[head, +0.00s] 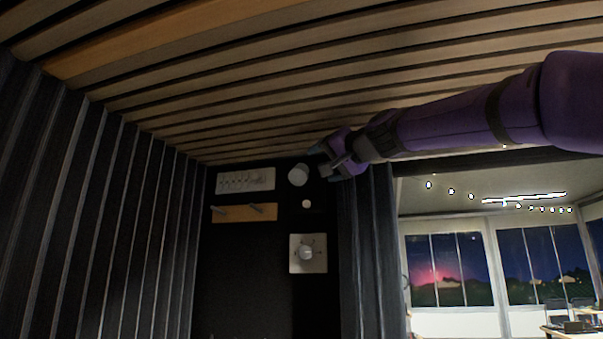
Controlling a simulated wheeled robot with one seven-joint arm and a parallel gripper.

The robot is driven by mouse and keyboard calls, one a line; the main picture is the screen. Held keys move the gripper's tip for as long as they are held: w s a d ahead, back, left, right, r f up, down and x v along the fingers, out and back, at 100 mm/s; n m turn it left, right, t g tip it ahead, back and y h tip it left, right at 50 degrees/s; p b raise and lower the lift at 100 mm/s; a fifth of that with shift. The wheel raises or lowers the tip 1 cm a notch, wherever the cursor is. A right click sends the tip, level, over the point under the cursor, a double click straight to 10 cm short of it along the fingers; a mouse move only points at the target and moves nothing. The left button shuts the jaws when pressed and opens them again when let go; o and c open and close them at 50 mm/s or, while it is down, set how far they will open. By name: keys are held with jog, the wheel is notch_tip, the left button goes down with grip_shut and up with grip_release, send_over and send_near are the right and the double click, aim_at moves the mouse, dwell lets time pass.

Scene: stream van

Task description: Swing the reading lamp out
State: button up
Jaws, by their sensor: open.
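A small white cylinder, which looks like the reading lamp (298,175), is on the dark back wall in the head view, just under the slatted ceiling. Its mount and any hinge are too small and dark to make out. My gripper (322,160) is open just right of and slightly above the lamp, close to the ceiling. The fingers look empty. I cannot tell from this view how far they are from the lamp in depth, or whether they touch it.
A white switch panel (246,180) and a wooden peg rail (244,213) are left of the lamp. A white round knob (306,204) and a dial plate (308,253) are below it. The slatted ceiling (260,90) is close above my arm. Dark ribbed curtains (90,220) hang at the left.

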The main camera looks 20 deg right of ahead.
aim_at(306, 170)
jog(key=x, duration=0.9)
jog(key=shift+w+a, duration=0.1)
jog(key=shift+w, duration=0.15)
